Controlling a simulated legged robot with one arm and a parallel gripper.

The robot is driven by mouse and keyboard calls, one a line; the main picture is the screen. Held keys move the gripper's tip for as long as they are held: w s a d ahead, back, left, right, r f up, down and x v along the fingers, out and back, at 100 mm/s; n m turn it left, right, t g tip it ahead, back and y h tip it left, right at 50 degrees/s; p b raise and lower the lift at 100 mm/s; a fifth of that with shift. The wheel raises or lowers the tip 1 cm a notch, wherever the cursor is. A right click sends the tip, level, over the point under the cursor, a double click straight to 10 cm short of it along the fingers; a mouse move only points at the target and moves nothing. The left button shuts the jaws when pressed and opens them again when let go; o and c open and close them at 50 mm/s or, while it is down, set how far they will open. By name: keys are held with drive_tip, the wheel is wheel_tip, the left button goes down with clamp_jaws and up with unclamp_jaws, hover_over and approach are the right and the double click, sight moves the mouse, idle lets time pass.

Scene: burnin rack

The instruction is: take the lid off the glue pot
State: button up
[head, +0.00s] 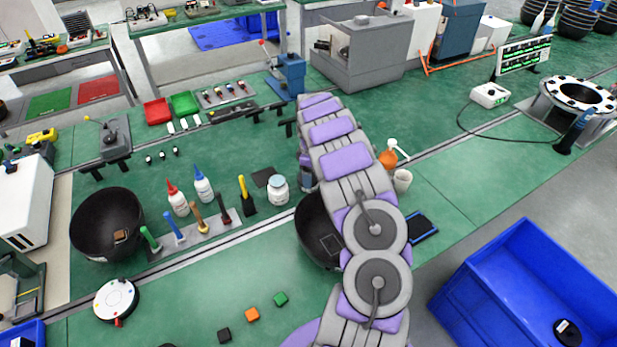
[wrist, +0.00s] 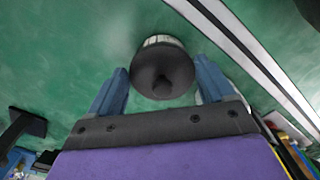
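In the wrist view, a round dark lid (wrist: 165,66) with a small knob faces the camera. It sits on a pot (wrist: 162,39), and only a pale strip of the pot's side shows past the lid. My gripper (wrist: 162,72) is open, its two blue fingers on the left and right of the lid. Green shows between the left finger and the lid; the gap on the right is narrow. I cannot tell how deep the fingers reach. In the head view my arm hides the gripper, and I cannot make out the dark lid there.
In the head view, a white jar (head: 278,189), glue bottles (head: 178,199) and a row of coloured-handled tools stand left of my arm. Black bowls (head: 106,222) stand near. A white cup (head: 402,180) and an orange bottle (head: 388,158) stand right. A blue bin (head: 530,290) is front right.

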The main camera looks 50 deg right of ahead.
drive_tip(key=c, duration=0.5)
